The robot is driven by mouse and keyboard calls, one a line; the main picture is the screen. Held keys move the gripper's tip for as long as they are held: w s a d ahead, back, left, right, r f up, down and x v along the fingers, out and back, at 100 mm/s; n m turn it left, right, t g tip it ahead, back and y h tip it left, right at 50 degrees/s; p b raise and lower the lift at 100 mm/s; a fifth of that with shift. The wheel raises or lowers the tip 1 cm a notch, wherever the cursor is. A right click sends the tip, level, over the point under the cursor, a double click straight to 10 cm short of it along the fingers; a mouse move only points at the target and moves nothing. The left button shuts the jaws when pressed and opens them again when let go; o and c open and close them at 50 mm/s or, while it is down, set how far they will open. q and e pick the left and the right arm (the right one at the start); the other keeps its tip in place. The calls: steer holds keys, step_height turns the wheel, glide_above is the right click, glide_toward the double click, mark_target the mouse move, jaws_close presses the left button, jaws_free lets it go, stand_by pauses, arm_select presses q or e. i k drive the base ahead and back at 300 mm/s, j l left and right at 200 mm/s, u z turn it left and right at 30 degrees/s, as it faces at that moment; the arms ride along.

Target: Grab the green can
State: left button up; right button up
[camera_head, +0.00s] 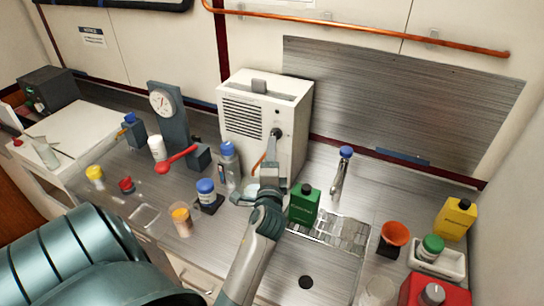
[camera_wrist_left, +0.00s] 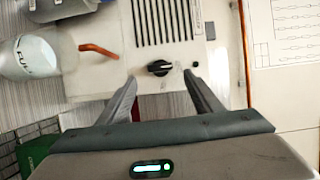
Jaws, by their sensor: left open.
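The green can (camera_head: 304,205) is a dark green, box-shaped can with a black cap, standing upright at the left end of the metal drain rack. Part of it shows at the lower left edge of the left wrist view (camera_wrist_left: 38,150). My left gripper (camera_head: 270,168) is open and empty, just left of the can and apart from it. In the left wrist view its fingers (camera_wrist_left: 161,82) point at the white machine (camera_wrist_left: 165,60) with a black knob (camera_wrist_left: 158,68). My right gripper is not in view.
The white machine (camera_head: 258,120) stands behind the gripper. A clear blue-capped bottle (camera_head: 229,165) and a blue-lidded jar (camera_head: 207,194) stand to the left. A faucet (camera_head: 340,172) rises behind the drain rack (camera_head: 345,235). An orange funnel (camera_head: 395,235) and a red container (camera_head: 420,292) stand at right.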

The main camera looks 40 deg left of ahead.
mark_target(304, 199)
steer(key=k+l, duration=0.3)
steer(key=l, duration=0.15)
steer(key=k, duration=0.5)
